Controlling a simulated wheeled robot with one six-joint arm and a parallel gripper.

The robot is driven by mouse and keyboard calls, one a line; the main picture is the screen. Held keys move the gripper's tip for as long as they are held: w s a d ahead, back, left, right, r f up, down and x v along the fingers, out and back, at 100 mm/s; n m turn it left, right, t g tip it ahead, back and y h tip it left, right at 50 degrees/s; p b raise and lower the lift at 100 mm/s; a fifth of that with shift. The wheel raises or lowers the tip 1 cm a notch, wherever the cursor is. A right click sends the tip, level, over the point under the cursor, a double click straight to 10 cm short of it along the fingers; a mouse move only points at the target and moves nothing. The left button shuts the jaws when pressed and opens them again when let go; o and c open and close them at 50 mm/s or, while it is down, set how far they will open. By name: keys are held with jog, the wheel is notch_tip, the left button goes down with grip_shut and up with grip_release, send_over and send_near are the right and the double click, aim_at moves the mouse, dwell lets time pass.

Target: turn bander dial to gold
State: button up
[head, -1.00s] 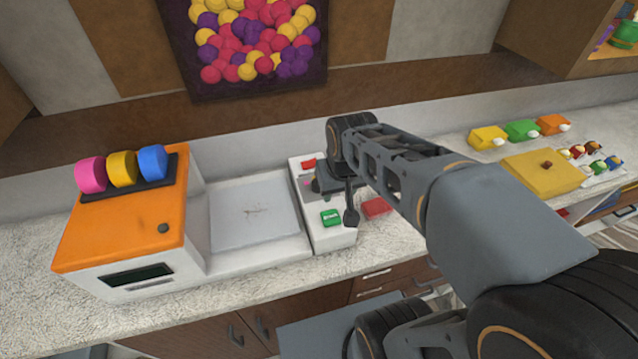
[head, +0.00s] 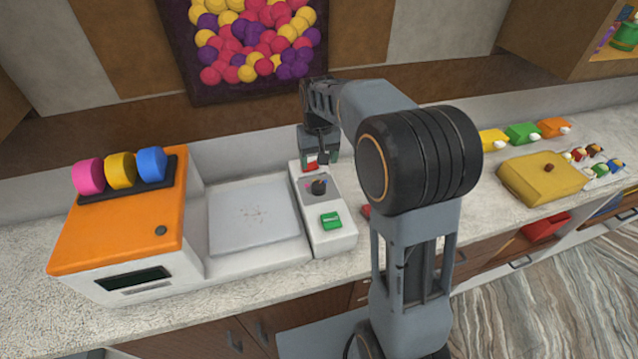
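The bander is a white machine with an orange housing (head: 120,232) and a control panel (head: 328,236) at its right end. The dark round dial (head: 318,187) sits mid-panel, with small pink and blue marks around it. Its exact pointing is too small to tell. A red button (head: 310,166) lies behind the dial and a green button (head: 331,221) in front. My gripper (head: 318,164) points down at the back of the panel, behind the dial and close to the red button. Its fingers are too small and partly hidden to tell open from shut.
Pink (head: 89,175), yellow (head: 121,169) and blue (head: 152,163) spools stand on the housing. The pale square plate (head: 252,216) is bare. A yellow box (head: 541,179) and small coloured items are on the counter at right. A wall rises behind.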

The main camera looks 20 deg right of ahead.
aim_at(319, 185)
notch_tip(319, 185, down, 10)
jog(key=shift+p, duration=0.6)
jog(key=shift+c, duration=0.4)
jog(key=c, duration=0.8)
jog(key=shift+c, duration=0.2)
jog(key=n+b, duration=0.1)
jog(key=n, duration=0.3)
jog(key=shift+n+b, duration=0.75)
jog(key=shift+n, duration=1.55)
jog(key=shift+r, duration=0.1)
